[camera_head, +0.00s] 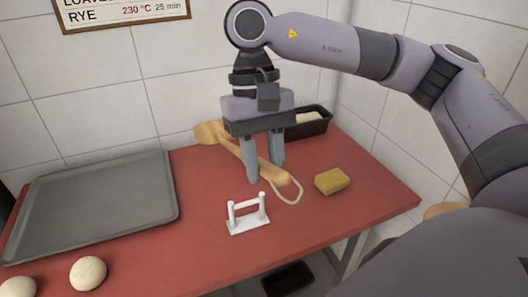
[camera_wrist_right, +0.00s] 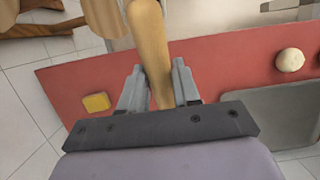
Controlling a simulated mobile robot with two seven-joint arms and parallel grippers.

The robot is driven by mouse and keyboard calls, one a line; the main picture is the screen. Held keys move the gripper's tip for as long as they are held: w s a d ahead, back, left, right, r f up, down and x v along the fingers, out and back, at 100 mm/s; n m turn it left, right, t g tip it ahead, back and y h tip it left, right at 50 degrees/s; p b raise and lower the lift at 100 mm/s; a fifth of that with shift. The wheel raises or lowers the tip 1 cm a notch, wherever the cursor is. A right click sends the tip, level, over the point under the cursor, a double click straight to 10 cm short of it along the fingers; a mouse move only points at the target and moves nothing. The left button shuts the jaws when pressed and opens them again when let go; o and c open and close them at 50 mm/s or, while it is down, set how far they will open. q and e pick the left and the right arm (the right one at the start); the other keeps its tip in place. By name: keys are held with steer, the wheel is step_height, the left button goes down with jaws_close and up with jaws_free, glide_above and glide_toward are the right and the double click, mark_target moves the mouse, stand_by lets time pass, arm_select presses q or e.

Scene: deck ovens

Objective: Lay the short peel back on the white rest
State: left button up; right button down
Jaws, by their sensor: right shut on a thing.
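The short peel (camera_head: 277,176) is wooden, with a cord loop at its handle end. My right gripper (camera_head: 262,172) points down and is shut on its handle. The peel slants from the back left to the front right; the gripper partly hides it. In the right wrist view the handle (camera_wrist_right: 150,50) runs between the two fingers. The white rest (camera_head: 248,217) is a small stand with two posts and a crossbar. It stands on the red table, nearer to me than the peel, and carries nothing. The peel is apart from it. My left gripper is out of view.
A yellow sponge-like block (camera_head: 332,181) lies right of the peel. A dark loaf tin (camera_head: 318,127) stands behind. A large grey tray (camera_head: 95,207) covers the table's left, with pale dough balls (camera_head: 88,272) in front. The red table (camera_head: 205,235) is bare around the rest.

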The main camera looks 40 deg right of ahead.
steer(key=shift+f+b, duration=0.3)
steer(key=shift+f, duration=0.15)
step_height(320, 180, down, 8)
steer(key=b, duration=0.6)
steer(key=shift+s+f+b, duration=0.15)
steer(key=shift+f+b, duration=0.3)
steer(key=shift+b, duration=0.4)
steer(key=shift+f, duration=0.15)
steer(key=shift+f+b, duration=0.9)
steer(key=shift+b, duration=0.05)
steer(key=shift+a+f+b, duration=0.1)
steer(key=shift+f+b, duration=0.2)
steer(key=shift+f, duration=0.05)
